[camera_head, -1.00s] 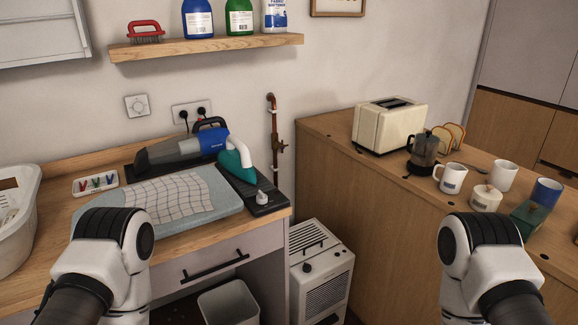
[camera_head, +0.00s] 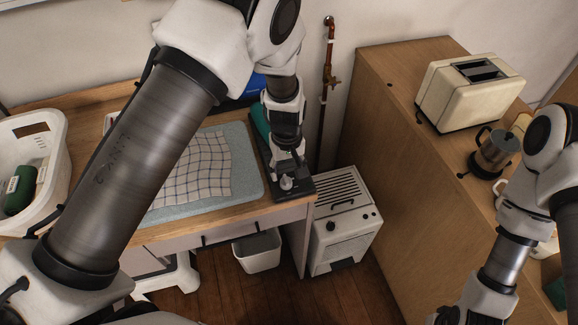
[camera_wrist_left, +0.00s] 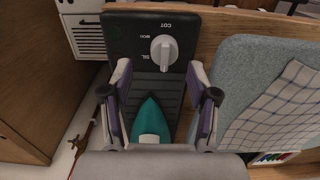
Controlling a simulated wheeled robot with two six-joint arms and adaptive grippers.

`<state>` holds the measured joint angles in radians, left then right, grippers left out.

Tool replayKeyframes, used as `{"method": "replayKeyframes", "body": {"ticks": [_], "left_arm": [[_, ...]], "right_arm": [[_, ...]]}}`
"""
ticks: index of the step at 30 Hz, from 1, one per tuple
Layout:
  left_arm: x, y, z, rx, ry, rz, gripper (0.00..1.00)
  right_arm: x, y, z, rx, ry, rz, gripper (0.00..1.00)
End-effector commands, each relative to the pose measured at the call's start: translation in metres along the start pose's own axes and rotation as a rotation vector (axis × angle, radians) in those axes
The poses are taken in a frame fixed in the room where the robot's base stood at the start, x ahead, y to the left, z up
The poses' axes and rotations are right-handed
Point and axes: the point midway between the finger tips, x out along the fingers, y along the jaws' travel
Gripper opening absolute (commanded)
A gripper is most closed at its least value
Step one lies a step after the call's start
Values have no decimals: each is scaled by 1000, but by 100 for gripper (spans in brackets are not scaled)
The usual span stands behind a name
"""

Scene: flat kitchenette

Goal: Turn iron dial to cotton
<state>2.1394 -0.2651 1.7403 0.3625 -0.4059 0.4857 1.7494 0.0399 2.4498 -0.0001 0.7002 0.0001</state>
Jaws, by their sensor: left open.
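The white iron dial (camera_wrist_left: 164,52) sits on the black iron base (camera_wrist_left: 121,44), near its end, and also shows in the head view (camera_head: 286,183). COT, WOO and SIL labels surround it; I cannot tell which one it points to. The teal iron (camera_wrist_left: 152,115) rests on the same base; in the head view it is mostly hidden behind my left arm. My left gripper (camera_wrist_left: 162,88) is open and empty, pointing down over the base. Its fingers are on either side of the base, with the dial ahead of the fingertips, not gripped. My right gripper is out of view.
A blue ironing mat (camera_head: 240,190) with a checked cloth (camera_head: 205,170) lies beside the base. A white basket (camera_head: 48,195) stands at left. A white heater (camera_head: 345,225) and bin (camera_head: 258,252) stand below. A toaster (camera_head: 445,92) and coffee press (camera_head: 492,155) are on the right counter.

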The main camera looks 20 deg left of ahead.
Motion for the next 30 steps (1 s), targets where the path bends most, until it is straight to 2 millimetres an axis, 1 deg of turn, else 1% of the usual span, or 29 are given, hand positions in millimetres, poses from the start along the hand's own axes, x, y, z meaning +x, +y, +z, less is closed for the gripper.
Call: {"method": "replayKeyframes", "body": {"ticks": [1, 3, 6, 9, 14, 15, 17, 18, 19, 30], "left_arm": [[7, 0, 0, 0, -3, -1, 60], [19, 0, 0, 1, -2, -1, 60], [30, 0, 0, 0, 0, 0, 60], [34, 0, -1, 0, 2, 1, 60], [35, 0, -1, 0, 2, 1, 60], [35, 0, -1, 0, 2, 1, 46], [35, 0, -1, 1, 2, 0, 24], [34, 0, -1, 1, 2, 0, 10], [34, 0, -1, 0, 2, 1, 0], [35, -1, 0, 13, 0, -1, 0]], "right_arm": [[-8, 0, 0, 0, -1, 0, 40], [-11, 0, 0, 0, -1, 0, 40], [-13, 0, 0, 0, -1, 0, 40], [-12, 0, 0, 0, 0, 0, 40], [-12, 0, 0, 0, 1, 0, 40], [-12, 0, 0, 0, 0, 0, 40], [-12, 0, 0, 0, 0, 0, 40], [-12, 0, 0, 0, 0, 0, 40], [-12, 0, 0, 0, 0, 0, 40], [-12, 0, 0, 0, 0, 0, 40]]}}
